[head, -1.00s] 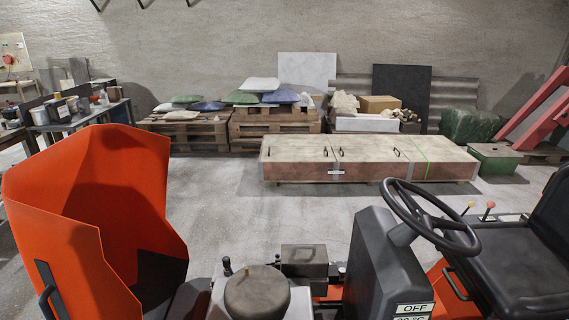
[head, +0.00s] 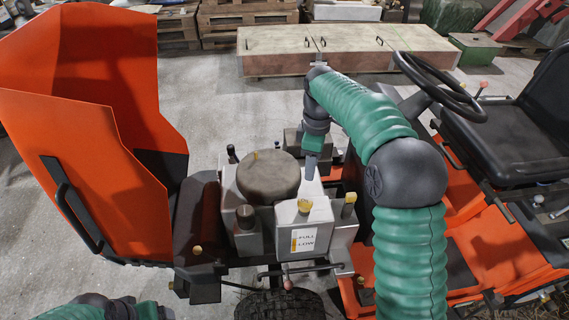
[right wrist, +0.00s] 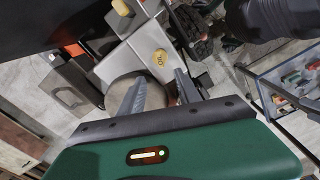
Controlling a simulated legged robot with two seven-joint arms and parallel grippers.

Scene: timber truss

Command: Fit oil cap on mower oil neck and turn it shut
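The mower's engine carries several yellow caps. One yellow cap (head: 304,206) sits on a pale tank marked FULL and LOW, and another yellow cap (head: 349,197) tops a post to its right. In the right wrist view a yellow cap marked OIL (right wrist: 158,57) lies just beyond my fingertips; I cannot tell which head-view cap it is. My right gripper (head: 311,165) points down beside the round brown engine cover (head: 268,177). Its fingers (right wrist: 160,88) are apart with nothing visible between them. Part of my left arm shows at the bottom left; its fingers are not clear.
The raised orange hood (head: 85,130) stands left of the engine. The steering wheel (head: 440,85) and black seat (head: 515,140) are at the right. A long wooden chest (head: 345,50) lies behind on the grey floor. A tire (head: 278,305) is below the engine.

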